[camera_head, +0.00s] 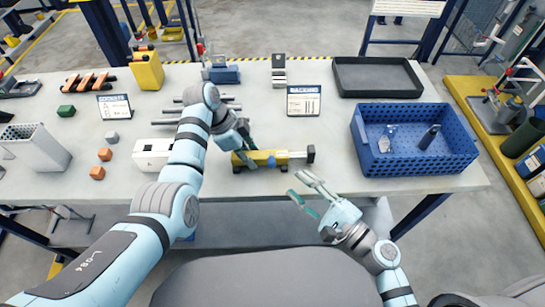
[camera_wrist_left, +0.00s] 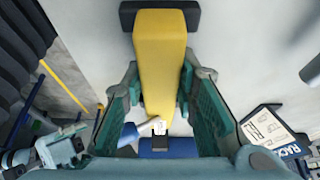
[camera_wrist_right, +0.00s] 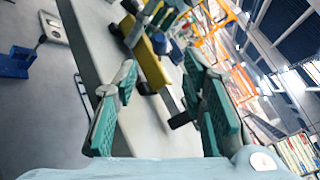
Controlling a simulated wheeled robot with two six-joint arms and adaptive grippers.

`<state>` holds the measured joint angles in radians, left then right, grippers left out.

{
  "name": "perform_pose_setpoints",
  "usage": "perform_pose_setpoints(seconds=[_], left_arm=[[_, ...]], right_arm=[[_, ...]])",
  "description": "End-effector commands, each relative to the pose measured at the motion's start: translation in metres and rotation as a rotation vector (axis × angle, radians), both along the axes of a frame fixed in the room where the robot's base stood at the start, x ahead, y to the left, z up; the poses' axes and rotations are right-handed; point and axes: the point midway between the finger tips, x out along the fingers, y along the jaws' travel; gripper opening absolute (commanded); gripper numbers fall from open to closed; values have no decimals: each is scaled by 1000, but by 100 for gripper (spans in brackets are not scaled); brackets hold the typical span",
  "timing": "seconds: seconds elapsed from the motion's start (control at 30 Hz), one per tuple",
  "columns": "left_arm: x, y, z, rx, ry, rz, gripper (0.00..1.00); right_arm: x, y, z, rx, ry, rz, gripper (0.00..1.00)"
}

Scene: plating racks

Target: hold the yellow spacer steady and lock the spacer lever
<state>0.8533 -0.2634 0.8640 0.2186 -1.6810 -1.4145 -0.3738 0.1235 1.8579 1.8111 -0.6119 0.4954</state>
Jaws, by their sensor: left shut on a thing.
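The yellow spacer (camera_head: 262,158) lies along the front middle of the table, with a dark block at its right end. My left gripper (camera_head: 245,150) is shut on the spacer near its left end. In the left wrist view the yellow body (camera_wrist_left: 160,60) runs between the teal finger pads. A small silver and white part, perhaps the lever (camera_wrist_left: 158,125), shows low between the fingers beside a blue piece. My right gripper (camera_head: 308,190) is open and empty, in front of the table edge and right of the spacer. The spacer (camera_wrist_right: 152,70) shows beyond its spread fingers.
A blue crate (camera_head: 415,172) with two items stands at right. A sign (camera_head: 303,100) stands behind the spacer, and a dark tray (camera_head: 376,92) lies behind the crate. A white box (camera_head: 152,152) is left of my left arm. Tabletop between spacer and crate is clear.

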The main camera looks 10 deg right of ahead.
Motion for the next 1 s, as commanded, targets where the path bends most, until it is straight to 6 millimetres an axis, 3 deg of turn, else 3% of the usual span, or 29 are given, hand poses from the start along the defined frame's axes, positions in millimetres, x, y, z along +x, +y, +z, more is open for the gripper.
perform_pose_setpoints(seconds=[0.2, 0.4, 0.73, 0.97, 1.0], left_arm=[[0, 0, 0, 0, -1, 0, 0], [0, 0, 0, 0, -1, 0, 0], [0, 0, 0, 0, 0, 0, 0], [0, 0, 0, 0, 1, 0, 0], [0, 0, 0, 0, 1, 0, 0]], right_arm=[[45, 34, 2, 3, -3, -1, 38], [77, 58, 1, 2, -2, 0, 38], [83, 63, 1, -1, -2, 2, 38], [83, 63, 1, 0, -2, 2, 1], [83, 63, 1, -1, -2, 2, 0]])
